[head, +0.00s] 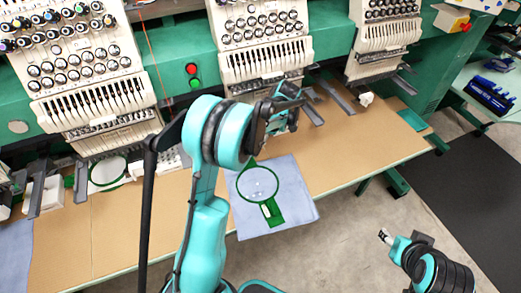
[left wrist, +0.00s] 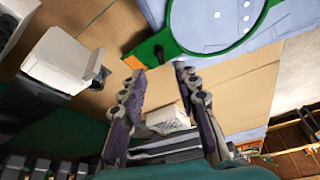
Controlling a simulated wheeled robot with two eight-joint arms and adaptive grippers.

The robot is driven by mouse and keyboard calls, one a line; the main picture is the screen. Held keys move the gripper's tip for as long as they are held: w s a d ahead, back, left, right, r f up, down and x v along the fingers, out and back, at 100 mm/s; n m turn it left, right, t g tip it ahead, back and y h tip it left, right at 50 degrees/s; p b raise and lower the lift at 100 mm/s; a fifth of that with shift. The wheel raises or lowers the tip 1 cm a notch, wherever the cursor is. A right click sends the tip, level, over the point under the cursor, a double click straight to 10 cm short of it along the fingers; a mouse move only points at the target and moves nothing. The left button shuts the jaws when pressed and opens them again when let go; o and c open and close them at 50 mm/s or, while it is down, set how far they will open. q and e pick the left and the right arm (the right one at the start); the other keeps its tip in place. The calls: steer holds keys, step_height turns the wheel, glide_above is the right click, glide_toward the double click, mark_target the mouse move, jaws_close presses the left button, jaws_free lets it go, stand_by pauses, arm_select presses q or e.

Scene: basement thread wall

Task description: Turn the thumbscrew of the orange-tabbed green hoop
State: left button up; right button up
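A green hoop (head: 239,190) lies on a folded light blue cloth (head: 297,203) on the tan table, with a green tab (head: 274,216) at its near end.
Embroidery machine heads (head: 95,75) line the back of the table. Another green hoop (head: 92,178) is at the left machine. A white box (left wrist: 62,60) shows in the left wrist view. The table (head: 365,150) is bare right of the cloth.

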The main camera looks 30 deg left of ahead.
arm_select(q)
steer(key=b+x, duration=0.2)
steer(key=x, duration=0.5)
steer(key=shift+s+a+f, duration=0.15)
steer(key=shift+a+f, duration=0.1)
steer(key=shift+f, duration=0.05)
jaws_close()
